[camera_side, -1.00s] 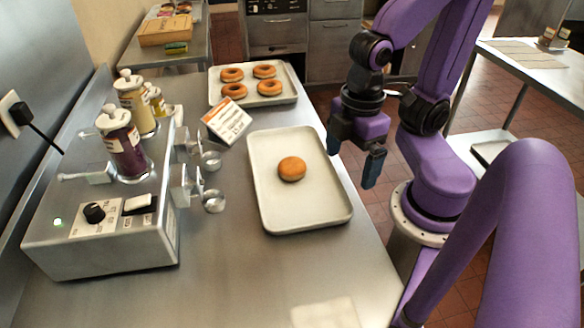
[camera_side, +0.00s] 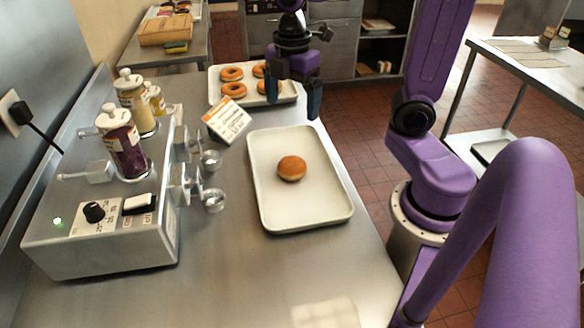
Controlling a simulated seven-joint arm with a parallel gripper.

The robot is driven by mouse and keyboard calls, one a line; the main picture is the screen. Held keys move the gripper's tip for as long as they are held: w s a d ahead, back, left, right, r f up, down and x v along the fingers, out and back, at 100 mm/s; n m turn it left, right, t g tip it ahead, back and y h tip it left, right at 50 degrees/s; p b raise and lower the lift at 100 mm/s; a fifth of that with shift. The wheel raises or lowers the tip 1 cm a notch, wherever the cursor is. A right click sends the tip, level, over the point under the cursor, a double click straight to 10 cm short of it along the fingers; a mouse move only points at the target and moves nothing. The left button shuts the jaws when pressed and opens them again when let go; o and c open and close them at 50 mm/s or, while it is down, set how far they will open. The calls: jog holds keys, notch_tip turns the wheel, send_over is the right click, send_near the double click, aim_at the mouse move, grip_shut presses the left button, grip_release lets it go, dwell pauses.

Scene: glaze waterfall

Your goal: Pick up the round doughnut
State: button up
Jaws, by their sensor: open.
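The round doughnut (camera_side: 291,168) is a plain golden-brown bun shape with no hole. It lies near the middle of a cream tray (camera_side: 275,216) on the steel counter. My gripper (camera_side: 293,100) is open and empty, pointing down with its two dark blue fingers apart. In the picture it is above and beyond the round doughnut, between the two trays, and partly covers the back tray. It touches nothing that I can see.
A back tray (camera_side: 214,86) holds several ring doughnuts (camera_side: 232,74). A small printed card (camera_side: 227,119) stands between the trays.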

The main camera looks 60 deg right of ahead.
send_near(292, 162)
notch_tip(292, 162, down, 10)
jog(key=shift+r, duration=0.1)
dwell(0.8)
jog(key=c, duration=1.1)
